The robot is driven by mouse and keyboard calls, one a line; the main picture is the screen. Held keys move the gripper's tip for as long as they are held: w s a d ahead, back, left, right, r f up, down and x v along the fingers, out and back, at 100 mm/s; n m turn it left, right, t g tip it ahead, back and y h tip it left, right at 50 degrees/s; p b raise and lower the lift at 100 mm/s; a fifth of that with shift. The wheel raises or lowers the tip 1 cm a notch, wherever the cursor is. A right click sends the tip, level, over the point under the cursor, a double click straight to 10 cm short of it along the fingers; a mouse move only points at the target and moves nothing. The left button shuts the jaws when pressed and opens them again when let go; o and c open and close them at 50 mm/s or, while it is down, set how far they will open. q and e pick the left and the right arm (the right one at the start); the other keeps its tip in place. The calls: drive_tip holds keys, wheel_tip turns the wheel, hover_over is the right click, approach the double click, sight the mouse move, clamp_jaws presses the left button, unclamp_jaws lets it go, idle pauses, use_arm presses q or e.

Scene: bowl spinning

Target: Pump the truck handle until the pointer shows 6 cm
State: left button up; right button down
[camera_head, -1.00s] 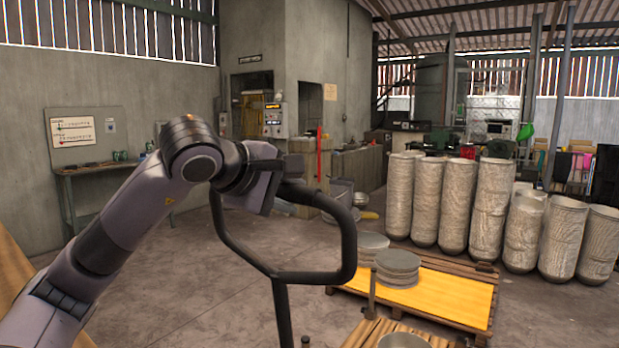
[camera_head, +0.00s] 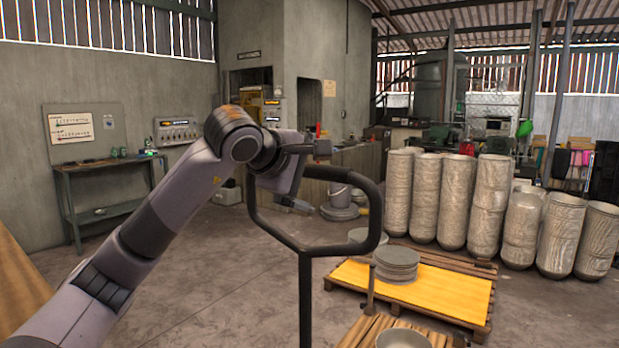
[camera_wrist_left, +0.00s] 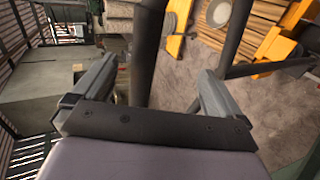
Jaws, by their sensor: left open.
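The truck handle (camera_head: 376,215) is a dark loop on a dark shaft (camera_head: 305,300), upright in the foreground of the head view. My left gripper (camera_head: 312,176) is open at the loop's top bar, which it partly hides. In the left wrist view the open gripper (camera_wrist_left: 158,75) has a dark bar (camera_wrist_left: 146,48) between its fingers, nearer the left one; I cannot tell whether they touch. Parts of the yellow truck (camera_wrist_left: 283,58) may show there. I cannot make out a pointer or its scale. My right gripper is out of view.
A wooden pallet (camera_head: 482,325) with a yellow top (camera_head: 440,295) bears stacked grey discs (camera_head: 397,262). A thin post (camera_head: 370,288) stands at its near edge. Tall pale cylinders (camera_head: 475,205) stand behind it. A bench (camera_head: 68,205) is along the left wall.

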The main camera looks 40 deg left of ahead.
use_arm(q)
drive_tip(key=shift+s, duration=0.1)
idle(0.4)
drive_tip(key=v, duration=1)
idle(0.5)
